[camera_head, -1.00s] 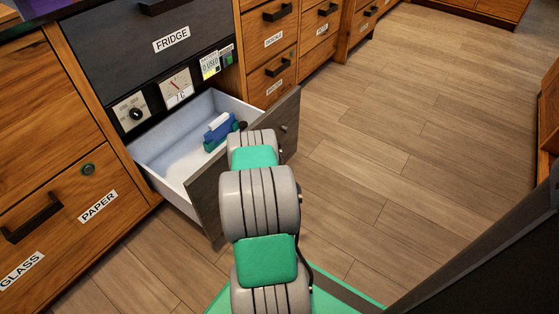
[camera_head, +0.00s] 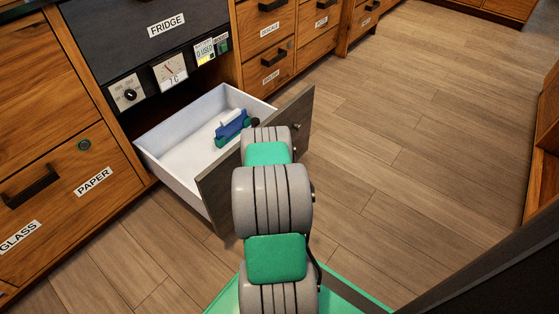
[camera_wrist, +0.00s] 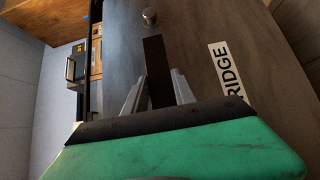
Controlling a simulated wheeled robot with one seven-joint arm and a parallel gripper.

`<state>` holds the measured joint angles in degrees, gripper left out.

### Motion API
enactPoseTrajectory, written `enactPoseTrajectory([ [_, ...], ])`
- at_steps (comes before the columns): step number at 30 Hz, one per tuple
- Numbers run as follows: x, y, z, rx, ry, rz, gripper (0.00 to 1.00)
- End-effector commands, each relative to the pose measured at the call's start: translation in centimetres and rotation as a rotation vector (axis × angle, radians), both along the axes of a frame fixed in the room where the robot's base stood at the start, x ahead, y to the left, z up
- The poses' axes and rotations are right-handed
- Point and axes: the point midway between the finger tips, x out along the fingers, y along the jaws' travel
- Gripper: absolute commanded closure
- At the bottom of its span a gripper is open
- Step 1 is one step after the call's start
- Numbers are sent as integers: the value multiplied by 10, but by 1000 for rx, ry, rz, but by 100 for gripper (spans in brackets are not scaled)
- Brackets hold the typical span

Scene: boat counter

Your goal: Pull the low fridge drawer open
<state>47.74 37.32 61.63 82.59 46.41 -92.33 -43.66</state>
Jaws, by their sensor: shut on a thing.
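The low fridge drawer stands well out from its cabinet, showing white inner walls (camera_head: 165,122) and a dark wood-grain front (camera_head: 213,192). It also fills much of the wrist view as a grey-brown panel (camera_wrist: 200,35) with a FRIDGE label. My gripper (camera_wrist: 157,88) is shut on the dark bar handle (camera_wrist: 154,58) of this front. In the head view my arm hides the gripper and the handle. A blue and green item (camera_head: 232,127) lies inside the drawer near the front.
Above the drawer is a dark FRIDGE front (camera_head: 150,50) over a panel with a dial (camera_head: 128,95) and gauge. Wooden PAPER and GLASS fronts (camera_head: 70,165) stand left, and more wooden drawers (camera_head: 268,35) behind. The plank floor (camera_head: 410,120) at right is clear.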

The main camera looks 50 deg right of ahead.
Motion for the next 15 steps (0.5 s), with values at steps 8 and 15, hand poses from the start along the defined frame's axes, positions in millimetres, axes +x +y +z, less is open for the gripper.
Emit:
enactPoseTrajectory([
  [8, -2, 2, -2, 4, 1, 3, 100],
  [15, -4, 0, -1, 4, 1, -3, 53],
])
